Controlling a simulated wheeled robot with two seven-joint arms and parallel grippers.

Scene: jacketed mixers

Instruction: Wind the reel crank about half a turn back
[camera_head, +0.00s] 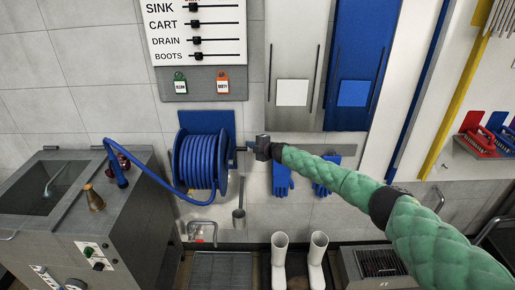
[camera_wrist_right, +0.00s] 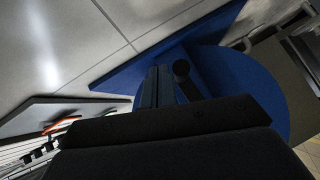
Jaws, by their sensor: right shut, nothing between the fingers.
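The blue hose reel (camera_head: 200,160) hangs on the wall on a blue backplate (camera_head: 222,121). Its blue side disc (camera_wrist_right: 250,90) fills the middle right of the right wrist view. The crank shows there as a dark round knob (camera_wrist_right: 181,68) on a short arm in front of the disc. My right gripper (camera_head: 247,148) is at the right side of the reel, its fingers pointing at it. In the wrist view its fingers (camera_wrist_right: 157,86) are together and empty, just left of the knob; I cannot tell whether they touch it. In the head view the gripper mostly hides the crank. My left gripper is out of view.
A blue hose (camera_head: 152,172) runs from the reel to the steel sink unit (camera_head: 120,215) at left. A grey ladle-like tool (camera_head: 239,213) hangs below the gripper. Blue gloves (camera_head: 282,180) hang to the right. White boots (camera_head: 279,258) stand below. A sign board (camera_head: 196,50) is above.

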